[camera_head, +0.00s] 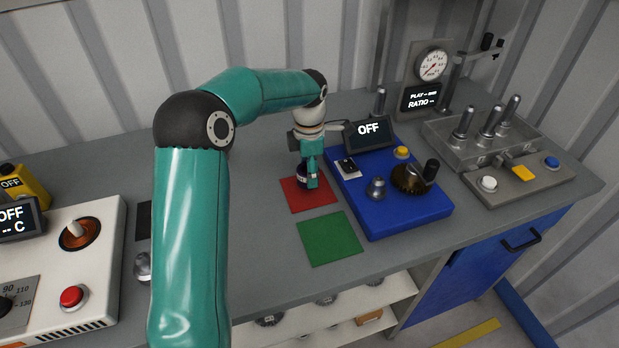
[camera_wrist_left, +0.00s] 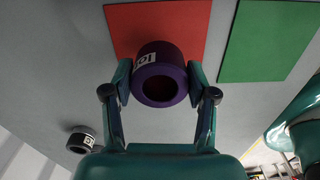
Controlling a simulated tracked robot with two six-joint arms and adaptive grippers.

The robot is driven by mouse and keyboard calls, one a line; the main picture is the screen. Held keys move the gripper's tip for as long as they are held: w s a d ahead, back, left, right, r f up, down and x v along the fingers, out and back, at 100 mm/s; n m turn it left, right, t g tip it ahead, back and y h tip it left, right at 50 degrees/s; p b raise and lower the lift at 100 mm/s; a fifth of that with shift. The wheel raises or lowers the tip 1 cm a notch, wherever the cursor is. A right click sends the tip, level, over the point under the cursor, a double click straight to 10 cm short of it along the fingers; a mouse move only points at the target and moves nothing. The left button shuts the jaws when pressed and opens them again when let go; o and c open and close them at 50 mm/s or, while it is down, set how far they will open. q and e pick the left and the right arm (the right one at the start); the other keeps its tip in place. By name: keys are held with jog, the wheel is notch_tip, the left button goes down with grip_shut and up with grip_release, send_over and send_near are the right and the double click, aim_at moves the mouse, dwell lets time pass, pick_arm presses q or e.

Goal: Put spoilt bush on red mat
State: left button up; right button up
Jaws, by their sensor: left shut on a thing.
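The bush is a dark purple ring with a white label. My left gripper (camera_head: 311,181) is shut on the bush (camera_head: 301,176), and in the left wrist view the fingers clamp the bush (camera_wrist_left: 172,62) from both sides, its hole facing the camera. The red mat (camera_head: 318,199) lies flat on the grey bench. In the head view the bush overlaps the mat's far part; whether it touches the mat is not clear. The red mat (camera_wrist_left: 190,22) also shows behind the bush in the left wrist view. My right gripper is out of view.
A green mat (camera_head: 329,240) lies in front of the red one. A blue unit (camera_head: 408,215) with an OFF screen stands close to the right. A white control box (camera_head: 95,270) stands at left.

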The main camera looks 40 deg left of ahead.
pick_arm(q)
jog(key=shift+f, duration=1.25)
jog(key=o, duration=1.1)
jog(key=shift+f, duration=0.15)
jog(key=shift+c, duration=0.2)
notch_tip(320, 180, up, 12)
